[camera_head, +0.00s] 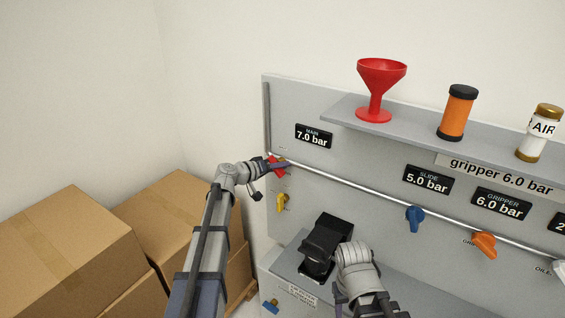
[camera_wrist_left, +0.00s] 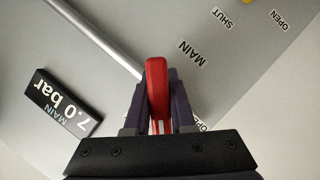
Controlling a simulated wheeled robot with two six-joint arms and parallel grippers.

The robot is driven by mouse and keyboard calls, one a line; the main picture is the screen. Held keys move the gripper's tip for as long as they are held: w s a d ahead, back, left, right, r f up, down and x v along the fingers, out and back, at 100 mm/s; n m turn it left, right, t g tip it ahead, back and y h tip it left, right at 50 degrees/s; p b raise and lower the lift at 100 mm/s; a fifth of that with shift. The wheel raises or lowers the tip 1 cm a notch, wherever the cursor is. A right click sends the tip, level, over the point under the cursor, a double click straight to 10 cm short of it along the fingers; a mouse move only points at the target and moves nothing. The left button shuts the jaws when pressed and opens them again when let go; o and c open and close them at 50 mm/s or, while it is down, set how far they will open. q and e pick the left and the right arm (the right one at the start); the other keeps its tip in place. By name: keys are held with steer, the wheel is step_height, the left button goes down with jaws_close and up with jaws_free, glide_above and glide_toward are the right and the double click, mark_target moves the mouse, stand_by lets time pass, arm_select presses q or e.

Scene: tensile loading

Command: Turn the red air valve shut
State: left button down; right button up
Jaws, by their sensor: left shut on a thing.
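The red air valve (camera_head: 280,172) sits at the left end of the thin pipe on the grey panel, below the MAIN 7.0 bar display. My left gripper (camera_head: 278,166) is at the valve and partly covers it. In the left wrist view the red handle (camera_wrist_left: 157,88) stands between the two dark fingers of my left gripper (camera_wrist_left: 157,100), which is shut on it. The handle is at an angle to the pipe. A label beside it is partly hidden by the gripper. My right arm's wrist (camera_head: 357,262) is low in front of the panel; its fingers cannot be made out.
A yellow valve (camera_head: 282,202) is just below the red one. A blue valve (camera_head: 415,218) and an orange valve (camera_head: 484,243) are farther right. A black device (camera_head: 326,243) is beside my right wrist. Cardboard boxes (camera_head: 75,235) fill the lower left.

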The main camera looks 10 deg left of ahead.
arm_select(q)
steer(key=shift+a+f+m+t+y+p, duration=0.15)
steer(key=shift+m+y+p, duration=0.3)
steer(key=shift+m+y, duration=0.8)
steer(key=shift+a+f+m+t+y+p, duration=0.15)
steer(key=shift+m+y+p, duration=0.4)
steer(key=shift+m, duration=1.2)
steer(key=shift+w, duration=0.1)
steer(key=c, duration=0.8)
jaws_free()
steer(key=shift+r, duration=0.1)
steer(key=shift+o, duration=0.2)
steer(key=shift+a, duration=0.1)
steer(key=p+v, duration=0.2)
steer(key=v, duration=0.5)
steer(key=shift+s+r+p, duration=0.2)
steer(key=shift+s+p, duration=0.2)
